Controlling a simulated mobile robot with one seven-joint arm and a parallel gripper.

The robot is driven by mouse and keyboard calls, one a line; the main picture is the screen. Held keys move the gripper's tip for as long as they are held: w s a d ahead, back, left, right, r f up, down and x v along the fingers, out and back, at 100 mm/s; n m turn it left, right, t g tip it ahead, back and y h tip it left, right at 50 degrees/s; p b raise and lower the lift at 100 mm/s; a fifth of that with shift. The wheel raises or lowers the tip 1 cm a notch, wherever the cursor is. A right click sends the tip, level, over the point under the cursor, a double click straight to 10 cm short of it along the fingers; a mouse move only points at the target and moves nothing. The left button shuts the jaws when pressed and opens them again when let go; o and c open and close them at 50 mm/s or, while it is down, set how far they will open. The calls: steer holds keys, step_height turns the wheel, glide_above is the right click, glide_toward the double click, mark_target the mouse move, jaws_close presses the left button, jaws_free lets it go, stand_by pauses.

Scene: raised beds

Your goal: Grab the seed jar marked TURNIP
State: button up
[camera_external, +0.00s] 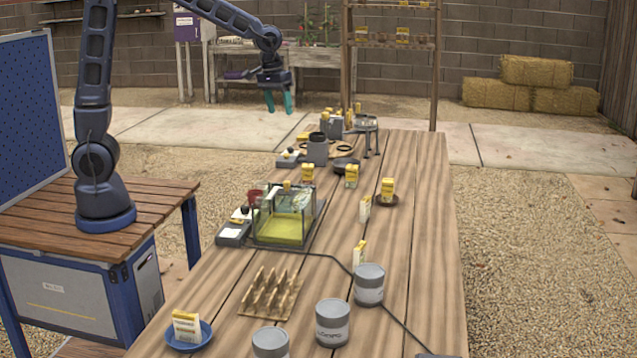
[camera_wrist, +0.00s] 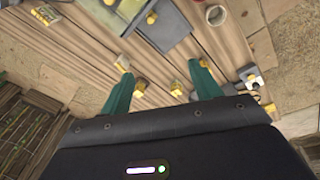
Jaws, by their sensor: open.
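No label reading TURNIP is legible in either view. Several small yellow-topped containers with pale labels stand along the wooden table; one (camera_external: 351,176) is near the middle, one (camera_external: 365,209) is closer, and one (camera_external: 388,190) is on a dark saucer. Another (camera_external: 187,327) is on a blue plate at the near left. Grey cans (camera_external: 333,323) stand at the near end. My gripper (camera_external: 279,104) is open and empty, raised beyond the far left part of the table. In the wrist view its teal fingers (camera_wrist: 161,72) are apart, with yellow-topped items (camera_wrist: 141,86) below.
A glass-sided tank (camera_external: 285,216) with a yellow-green bottom stands mid-table. A spiked wooden rack (camera_external: 270,293) and a dark cable (camera_external: 335,261) lie nearer. Grey containers (camera_external: 317,149) crowd the far end. The table's right side (camera_external: 430,230) is mostly clear.

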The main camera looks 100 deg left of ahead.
steer(key=w+a+f+n+g, duration=0.1)
steer(key=w+a+f+n, duration=0.3)
steer(key=a+f, duration=0.75)
steer(key=n, duration=0.3)
glide_above(307, 164)
steer(key=shift+g+h, duration=0.3)
steer(key=shift+g, duration=0.1)
step_height(307, 164, down, 8)
steer(key=shift+d+f, duration=0.15)
steer(key=shift+f, duration=0.35)
steer(key=f, duration=1)
steer(key=shift+s+a+f, duration=0.1)
steer(key=shift+a+f, duration=0.15)
steer(key=shift+a, duration=0.1)
steer(key=shift+c, duration=0.4)
steer(key=c, duration=1)
